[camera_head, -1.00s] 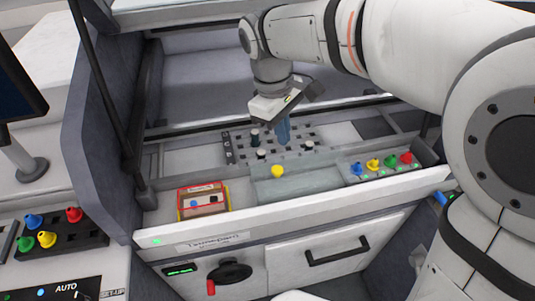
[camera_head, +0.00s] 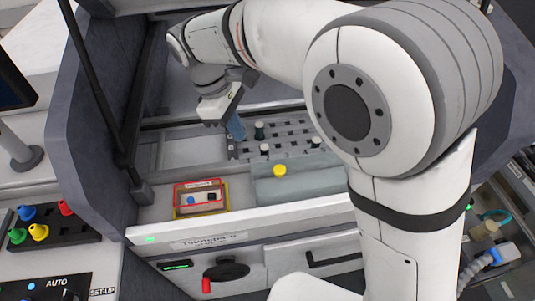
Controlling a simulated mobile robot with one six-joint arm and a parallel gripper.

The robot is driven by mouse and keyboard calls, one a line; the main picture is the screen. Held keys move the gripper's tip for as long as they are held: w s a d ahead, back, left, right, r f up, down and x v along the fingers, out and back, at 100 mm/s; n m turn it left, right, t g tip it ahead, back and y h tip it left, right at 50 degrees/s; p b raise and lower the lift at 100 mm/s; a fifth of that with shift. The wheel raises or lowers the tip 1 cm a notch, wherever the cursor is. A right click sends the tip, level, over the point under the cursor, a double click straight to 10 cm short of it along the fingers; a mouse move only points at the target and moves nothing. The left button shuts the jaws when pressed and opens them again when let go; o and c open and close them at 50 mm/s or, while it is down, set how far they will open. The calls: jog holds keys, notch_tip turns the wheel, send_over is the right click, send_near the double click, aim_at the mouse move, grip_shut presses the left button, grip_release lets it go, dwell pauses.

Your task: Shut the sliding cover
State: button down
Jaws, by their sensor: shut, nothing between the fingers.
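I cannot say for sure which part is the sliding cover. A flat grey panel (camera_head: 302,190) with a yellow knob (camera_head: 280,170) lies in front of the plate, its right end hidden by my arm.
A red-and-yellow-framed box (camera_head: 201,198) sits left of the panel. A grey side wall (camera_head: 85,150) with dark rods bounds the left. Below are a black handle (camera_head: 225,271) and a drawer. Coloured knobs (camera_head: 40,222) stand on the left console.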

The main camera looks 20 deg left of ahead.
send_near(273, 174)
jog(key=a+f, duration=0.3)
jog(key=d, duration=0.1)
jog(key=d+p, duration=0.1)
jog(key=d, duration=0.1)
jog(key=shift+d+f+p, duration=0.1)
jog(key=shift+f+p, duration=0.2)
jog(key=shift+f, duration=0.1)
jog(key=shift+w+d+f, duration=0.1)
jog(key=shift+d+f, duration=0.05)
jog(key=shift+d, duration=0.3)
jog(key=shift+d, duration=0.1)
